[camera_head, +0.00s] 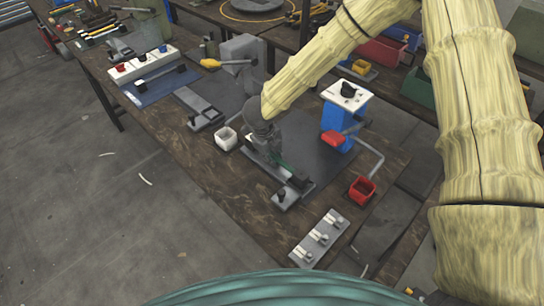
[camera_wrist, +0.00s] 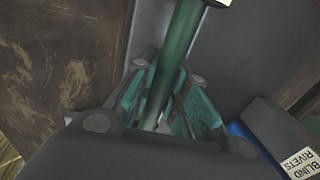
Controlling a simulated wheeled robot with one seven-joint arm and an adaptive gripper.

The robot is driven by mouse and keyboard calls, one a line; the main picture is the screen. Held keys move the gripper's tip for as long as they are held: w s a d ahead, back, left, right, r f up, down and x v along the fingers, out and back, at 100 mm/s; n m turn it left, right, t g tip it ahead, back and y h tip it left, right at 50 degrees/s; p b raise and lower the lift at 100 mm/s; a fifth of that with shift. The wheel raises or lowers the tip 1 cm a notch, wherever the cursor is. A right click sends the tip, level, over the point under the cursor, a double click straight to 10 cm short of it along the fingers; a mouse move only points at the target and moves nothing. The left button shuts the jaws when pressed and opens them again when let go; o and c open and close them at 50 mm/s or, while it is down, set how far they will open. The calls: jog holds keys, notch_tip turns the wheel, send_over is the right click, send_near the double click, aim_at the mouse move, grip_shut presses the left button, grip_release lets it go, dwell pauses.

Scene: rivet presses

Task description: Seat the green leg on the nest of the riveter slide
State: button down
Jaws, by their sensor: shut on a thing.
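The green leg (camera_wrist: 178,45) is a slim green rod, held between the teal-padded fingers of my gripper (camera_wrist: 160,105) in the wrist view. In the head view a short piece of the leg (camera_head: 284,167) shows just below and right of my gripper (camera_head: 270,150), low over the riveter slide (camera_head: 299,187). The slide is a grey rail with a dark knob at its near end. My gripper covers the middle of the slide and most of the leg. I cannot tell whether the leg touches the nest, which is hidden.
A white bin (camera_head: 226,139) stands left of the slide. A blue stand with a white top (camera_head: 346,95), a red-handled lever (camera_head: 333,138) and a red bin (camera_head: 361,190) stand to the right. A plate with several pegs (camera_head: 320,239) lies at the near table edge. A "BLIND RIVETS" label (camera_wrist: 299,162) shows at right.

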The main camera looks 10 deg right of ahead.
jog(key=shift+s+f, duration=0.1)
jog(key=shift+f, duration=0.2)
jog(key=c, duration=1.3)
grip_release()
jog(key=shift+f, duration=0.15)
jog(key=shift+r, duration=0.2)
jog(key=w+v, duration=0.1)
jog(key=v, duration=1)
jog(key=shift+s+r, duration=0.4)
jog(key=shift+r, duration=0.05)
